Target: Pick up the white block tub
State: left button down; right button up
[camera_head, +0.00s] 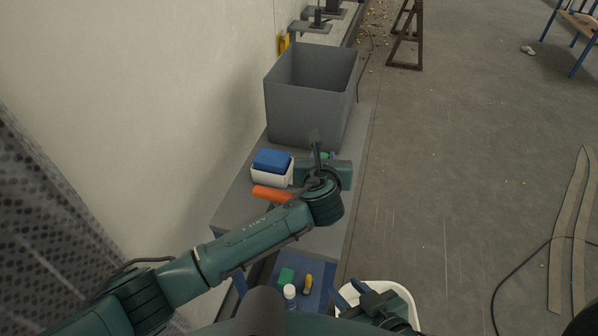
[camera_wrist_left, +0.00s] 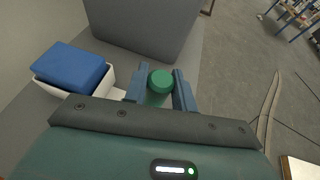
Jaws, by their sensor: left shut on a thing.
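The white block tub (camera_head: 272,179) stands on the grey bench with a blue block (camera_head: 273,159) in its top. In the left wrist view the tub (camera_wrist_left: 112,78) is at the left, with the blue block (camera_wrist_left: 72,68) in it. My left gripper (camera_head: 317,150) is to the right of the tub and apart from it. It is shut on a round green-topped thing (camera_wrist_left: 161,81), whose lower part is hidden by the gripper. My right gripper (camera_head: 374,300) is low in the head view, over a white bin; its fingers do not show clearly.
A large grey bin (camera_head: 305,120) stands behind the tub on the bench. An orange cylinder (camera_head: 272,193) lies in front of the tub. A blue surface (camera_head: 318,271) below holds a green block, a white bottle and a yellow-handled thing. The white bin (camera_head: 411,305) is beside it.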

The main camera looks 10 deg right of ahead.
pick_arm(q)
notch_tip(320, 180, up, 9)
jog(key=shift+r+p, duration=0.1)
jog(key=shift+p, duration=0.4)
jog(key=shift+r, duration=0.45)
pick_arm(e)
jog(key=shift+s+d+r, duration=0.1)
jog(key=shift+r, duration=0.1)
pick_arm(q)
jog(key=shift+f, duration=0.1)
